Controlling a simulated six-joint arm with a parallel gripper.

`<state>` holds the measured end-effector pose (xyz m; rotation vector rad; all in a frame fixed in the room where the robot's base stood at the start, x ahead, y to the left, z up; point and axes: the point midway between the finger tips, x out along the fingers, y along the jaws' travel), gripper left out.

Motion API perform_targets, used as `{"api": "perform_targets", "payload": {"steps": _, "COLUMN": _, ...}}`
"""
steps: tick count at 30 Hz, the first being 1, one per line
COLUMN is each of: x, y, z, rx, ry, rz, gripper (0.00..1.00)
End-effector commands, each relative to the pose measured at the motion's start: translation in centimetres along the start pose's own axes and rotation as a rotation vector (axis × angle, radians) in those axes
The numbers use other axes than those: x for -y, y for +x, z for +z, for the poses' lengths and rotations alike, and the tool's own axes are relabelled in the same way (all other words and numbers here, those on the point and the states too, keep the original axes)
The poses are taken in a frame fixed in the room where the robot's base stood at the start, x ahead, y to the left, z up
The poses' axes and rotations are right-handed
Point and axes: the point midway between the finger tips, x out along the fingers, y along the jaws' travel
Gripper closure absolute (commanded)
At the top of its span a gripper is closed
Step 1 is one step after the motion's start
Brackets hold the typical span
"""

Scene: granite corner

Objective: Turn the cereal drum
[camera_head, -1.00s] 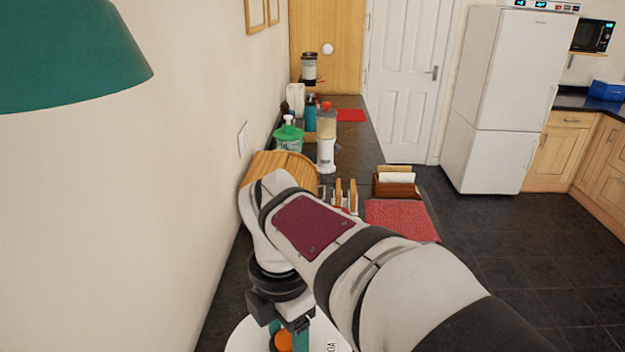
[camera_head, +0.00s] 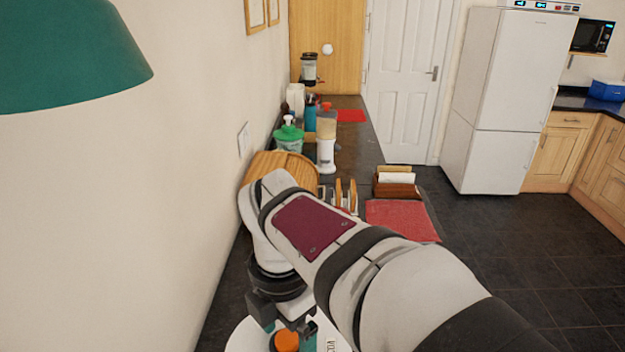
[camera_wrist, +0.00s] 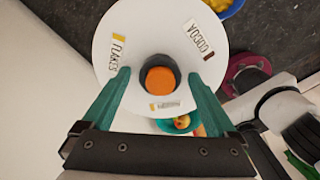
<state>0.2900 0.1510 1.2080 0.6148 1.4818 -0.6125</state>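The cereal drum (camera_wrist: 112,22) is a white disc with labels reading FLAKES and COCOA, plus a third label too small to read. An orange knob (camera_wrist: 160,80) sits in a dark ring at its centre. In the head view the drum (camera_head: 247,338) is at the bottom edge, partly hidden by my arm. My gripper (camera_wrist: 159,74) is open, its two teal fingers over the disc on either side of the knob, with a gap on each side. The gripper also shows in the head view (camera_head: 289,331), above the drum.
A blue-rimmed bowl with yellow contents (camera_wrist: 226,6) and a maroon item (camera_wrist: 235,68) lie near the drum. A teal bowl (camera_wrist: 168,127) shows below it. The wall (camera_head: 150,200) is close on the left. A wooden bread bin (camera_head: 285,165) stands beyond my arm.

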Motion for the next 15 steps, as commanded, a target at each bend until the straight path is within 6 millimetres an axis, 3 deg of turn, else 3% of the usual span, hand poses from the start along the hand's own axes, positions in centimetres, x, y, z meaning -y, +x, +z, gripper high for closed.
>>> {"api": "perform_targets", "payload": {"steps": 8, "x": 0.0, "y": -0.8, "z": 0.0, "rx": 0.001, "ry": 0.000, "rz": 0.000, "gripper": 0.07}}
{"api": "perform_targets", "payload": {"steps": 11, "x": -0.1, "y": -2.9, "z": 0.1, "rx": 0.002, "ry": 0.001, "rz": 0.004, "gripper": 0.07}}
{"api": "perform_targets", "payload": {"steps": 15, "x": -0.1, "y": -7.4, "z": 0.0, "rx": 0.002, "ry": 0.001, "rz": 0.005, "gripper": 0.07}}
